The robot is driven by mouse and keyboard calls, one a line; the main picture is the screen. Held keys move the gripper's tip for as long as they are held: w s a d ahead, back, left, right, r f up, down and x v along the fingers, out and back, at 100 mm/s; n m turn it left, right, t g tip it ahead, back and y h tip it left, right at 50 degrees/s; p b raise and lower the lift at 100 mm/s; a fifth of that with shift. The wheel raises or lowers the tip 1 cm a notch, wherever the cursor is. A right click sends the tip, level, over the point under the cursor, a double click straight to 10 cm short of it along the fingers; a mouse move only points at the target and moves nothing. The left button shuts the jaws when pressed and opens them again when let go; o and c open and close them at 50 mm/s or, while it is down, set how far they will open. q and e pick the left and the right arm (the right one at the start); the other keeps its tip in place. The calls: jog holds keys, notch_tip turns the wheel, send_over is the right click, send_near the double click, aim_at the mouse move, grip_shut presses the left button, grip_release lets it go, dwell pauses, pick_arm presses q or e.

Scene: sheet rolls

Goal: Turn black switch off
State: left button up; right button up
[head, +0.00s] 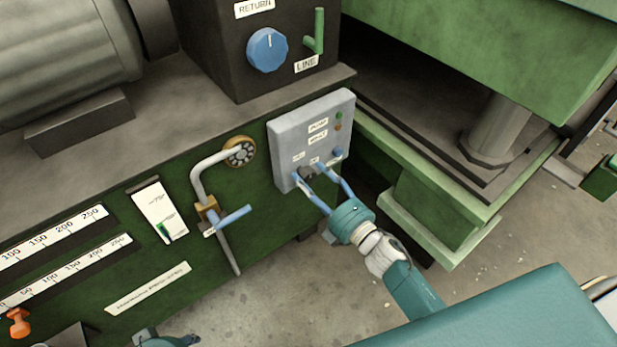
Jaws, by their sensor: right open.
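A grey control box (287,138) is fixed to the front of the green machine, right of the picture's middle. It has small labels, a green and a red light, and a blue knob. A small dark switch (308,174) shows low on its face, partly hidden by the fingers; its position cannot be made out. My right gripper (309,169) is open, its two blue fingers at the lower part of the box, one on each side of the dark switch. Whether they touch it I cannot tell. A teal part, seemingly of my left gripper (165,341), shows at the bottom edge; its fingers are not clear.
A bent pipe with a blue-handled valve (234,217) sticks out left of the box. A dark box above has a blue dial (267,50) and a green lever (316,32). Green machine frames (440,230) stand close on the right. The floor below is clear.

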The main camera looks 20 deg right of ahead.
jog(key=v, duration=1)
jog(key=shift+s, duration=0.4)
jog(key=shift+w+d, duration=0.1)
jog(key=shift+d, duration=0.15)
